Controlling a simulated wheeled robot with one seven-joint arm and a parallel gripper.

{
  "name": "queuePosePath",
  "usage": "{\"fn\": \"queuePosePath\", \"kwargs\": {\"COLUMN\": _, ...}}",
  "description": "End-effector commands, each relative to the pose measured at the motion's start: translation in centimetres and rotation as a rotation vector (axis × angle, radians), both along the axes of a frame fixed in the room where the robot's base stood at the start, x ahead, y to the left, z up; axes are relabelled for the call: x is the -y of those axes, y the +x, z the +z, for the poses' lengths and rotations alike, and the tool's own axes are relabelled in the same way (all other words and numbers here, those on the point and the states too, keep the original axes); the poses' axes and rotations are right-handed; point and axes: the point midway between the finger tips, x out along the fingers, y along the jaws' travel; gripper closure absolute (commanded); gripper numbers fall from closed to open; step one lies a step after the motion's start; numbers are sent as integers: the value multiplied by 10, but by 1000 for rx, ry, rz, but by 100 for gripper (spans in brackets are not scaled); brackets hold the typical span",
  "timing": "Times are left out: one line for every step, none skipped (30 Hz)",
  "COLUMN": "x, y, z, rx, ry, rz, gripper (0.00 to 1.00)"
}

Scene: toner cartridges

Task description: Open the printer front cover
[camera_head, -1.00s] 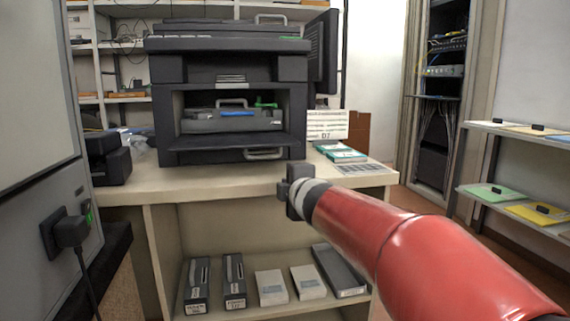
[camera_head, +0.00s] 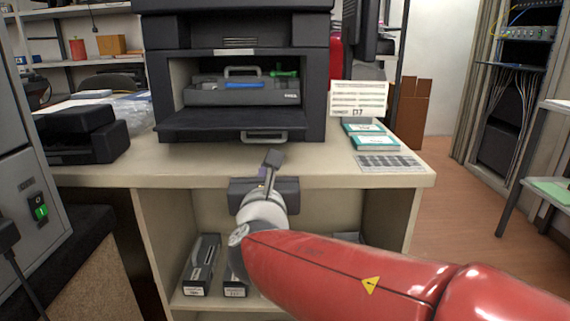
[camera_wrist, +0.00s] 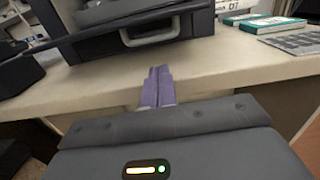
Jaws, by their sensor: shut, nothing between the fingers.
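The dark printer (camera_head: 240,60) stands on the table. Its front cover (camera_head: 230,122) lies folded down and level, with a grey handle (camera_head: 264,135) at its front edge. Inside the bay sits a cartridge unit (camera_head: 240,90) with a grey handle, a blue strip and a green part. My gripper (camera_head: 272,160) is shut and empty, just in front of and below the cover's handle, by the table's front edge. In the wrist view, my closed fingers (camera_wrist: 157,85) point toward the handle (camera_wrist: 150,36) and appear apart from it.
A black device (camera_head: 82,135) stands left of the printer. Teal boxes (camera_head: 370,136), a sign (camera_head: 358,99) and a printed sheet (camera_head: 390,164) are at the right. Dark boxes (camera_head: 202,265) lie on the shelf below. The table's front edge (camera_head: 360,180) is close to my gripper.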

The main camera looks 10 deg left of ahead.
Motion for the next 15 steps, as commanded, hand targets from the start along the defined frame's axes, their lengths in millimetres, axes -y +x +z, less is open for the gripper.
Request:
{"fn": "queuePosePath", "kwargs": {"x": -2, "y": 10, "z": -1, "rx": -2, "ry": 1, "rz": -2, "gripper": 100}}
{"fn": "queuePosePath", "kwargs": {"x": -3, "y": 16, "z": -1, "rx": -3, "ry": 1, "rz": -3, "gripper": 100}}
{"fn": "queuePosePath", "kwargs": {"x": -5, "y": 23, "z": 0, "rx": -4, "ry": 2, "rz": -3, "gripper": 100}}
{"fn": "queuePosePath", "kwargs": {"x": -6, "y": 29, "z": 0, "rx": -3, "ry": 1, "rz": -3, "gripper": 100}}
{"fn": "queuePosePath", "kwargs": {"x": -7, "y": 35, "z": 0, "rx": -3, "ry": 1, "rz": -4, "gripper": 100}}
{"fn": "queuePosePath", "kwargs": {"x": -9, "y": 42, "z": 0, "rx": -5, "ry": 2, "rz": -3, "gripper": 100}}
{"fn": "queuePosePath", "kwargs": {"x": -10, "y": 47, "z": 1, "rx": -4, "ry": 3, "rz": -3, "gripper": 100}}
{"fn": "queuePosePath", "kwargs": {"x": -12, "y": 52, "z": 0, "rx": -5, "ry": 2, "rz": -3, "gripper": 100}}
{"fn": "queuePosePath", "kwargs": {"x": -13, "y": 58, "z": 1, "rx": -3, "ry": 3, "rz": -4, "gripper": 100}}
{"fn": "queuePosePath", "kwargs": {"x": -14, "y": 62, "z": 1, "rx": -4, "ry": 2, "rz": -4, "gripper": 100}}
{"fn": "queuePosePath", "kwargs": {"x": -15, "y": 66, "z": 1, "rx": -4, "ry": 2, "rz": -4, "gripper": 100}}
{"fn": "queuePosePath", "kwargs": {"x": -16, "y": 70, "z": 2, "rx": -4, "ry": 3, "rz": -3, "gripper": 100}}
{"fn": "queuePosePath", "kwargs": {"x": -16, "y": 73, "z": 2, "rx": -4, "ry": 3, "rz": -3, "gripper": 100}}
{"fn": "queuePosePath", "kwargs": {"x": -17, "y": 75, "z": 1, "rx": -5, "ry": 3, "rz": -3, "gripper": 100}}
{"fn": "queuePosePath", "kwargs": {"x": -17, "y": 77, "z": 2, "rx": -4, "ry": 3, "rz": -3, "gripper": 100}}
